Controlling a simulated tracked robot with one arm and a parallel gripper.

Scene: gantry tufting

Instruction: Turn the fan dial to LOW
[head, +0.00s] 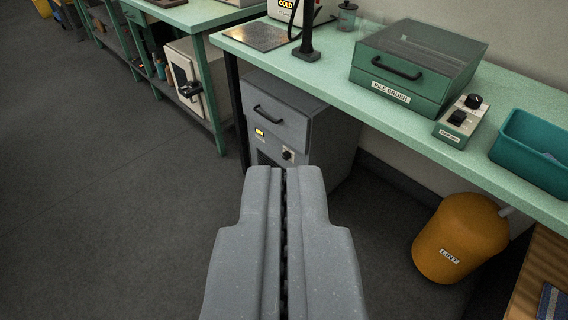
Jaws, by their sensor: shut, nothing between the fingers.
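My gripper (285,175) is in the lower middle of the head view, pointing away from me, shut and empty. It is apart from everything else, over the floor in front of the bench. A small black knob (287,155) sits on a pale plate on the front of a grey drawer cabinet (274,130), just beyond my fingertips in the picture. Another black knob (473,101) stands on a small control box (460,122) on the green bench, beside a dark square switch. I cannot read the small labels, so which knob is the fan dial and its setting are unclear.
The green bench (345,85) holds a green PILE BRUSH case (415,68), a teal bin (535,150) and a black stand (306,40). An orange LINT bin (460,238) stands below at right. Another bench with a white-doored cabinet (190,80) is at left. The left floor is clear.

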